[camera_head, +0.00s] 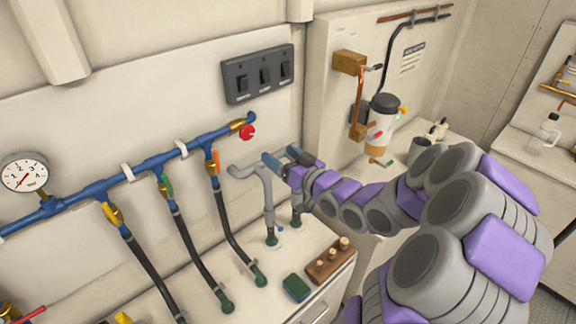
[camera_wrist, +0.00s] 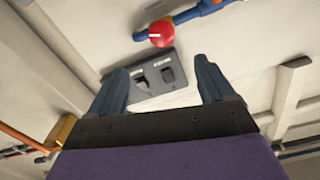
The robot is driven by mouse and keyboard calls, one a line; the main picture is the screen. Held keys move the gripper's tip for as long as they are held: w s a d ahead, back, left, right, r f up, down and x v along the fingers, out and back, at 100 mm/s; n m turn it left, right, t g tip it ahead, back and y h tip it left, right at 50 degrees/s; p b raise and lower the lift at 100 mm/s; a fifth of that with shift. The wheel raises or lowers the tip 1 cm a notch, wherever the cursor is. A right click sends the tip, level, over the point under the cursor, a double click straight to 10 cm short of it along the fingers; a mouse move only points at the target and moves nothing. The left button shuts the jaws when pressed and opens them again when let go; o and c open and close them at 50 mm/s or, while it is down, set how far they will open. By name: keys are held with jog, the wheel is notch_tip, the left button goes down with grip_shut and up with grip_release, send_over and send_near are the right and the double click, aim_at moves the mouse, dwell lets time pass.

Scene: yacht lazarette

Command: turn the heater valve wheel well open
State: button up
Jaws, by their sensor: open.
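A small red round valve wheel (camera_head: 247,132) sits at the right end of the blue wall pipe (camera_head: 95,190), beside a brass fitting. No label on it can be read. In the wrist view the red wheel (camera_wrist: 161,33) shows near the top, with a pale mark on its face. My gripper (camera_head: 284,157) is open and empty, to the right of and below the wheel, apart from it. In the wrist view both blue-grey fingers of my gripper (camera_wrist: 163,75) are spread, with the switch panel (camera_wrist: 153,80) showing between them.
A dark switch panel (camera_head: 258,73) is above the wheel. A grey bent pipe (camera_head: 266,190) rises just left of my gripper. Black hoses (camera_head: 185,230) with coloured levers hang from the blue pipe.

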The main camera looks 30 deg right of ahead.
jog(key=s+b, duration=0.1)
jog(key=b, duration=0.1)
jog(key=s+b, duration=0.1)
jog(key=b, duration=0.1)
jog(key=shift+d+f, duration=0.1)
jog(key=shift+d, duration=0.1)
dwell(0.6)
jog(key=s+a+f+g+h+b, duration=0.1)
jog(key=s+a+f+g+h, duration=0.1)
jog(key=s+a+f+g, duration=0.25)
jog(key=s+a+f+g+h, duration=0.1)
jog(key=s+f+g+h, duration=0.15)
jog(key=f+g, duration=0.4)
jog(key=s+a+g, duration=0.4)
jog(key=s+a, duration=0.2)
jog(key=s, duration=0.7)
jog(key=s+a+g+y+b, duration=0.1)
jog(key=s+a+g, duration=0.3)
jog(key=s, duration=1)
jog(key=shift+a+f+b, duration=0.15)
jog(key=shift+a+b, duration=0.15)
jog(key=shift+a, duration=0.9)
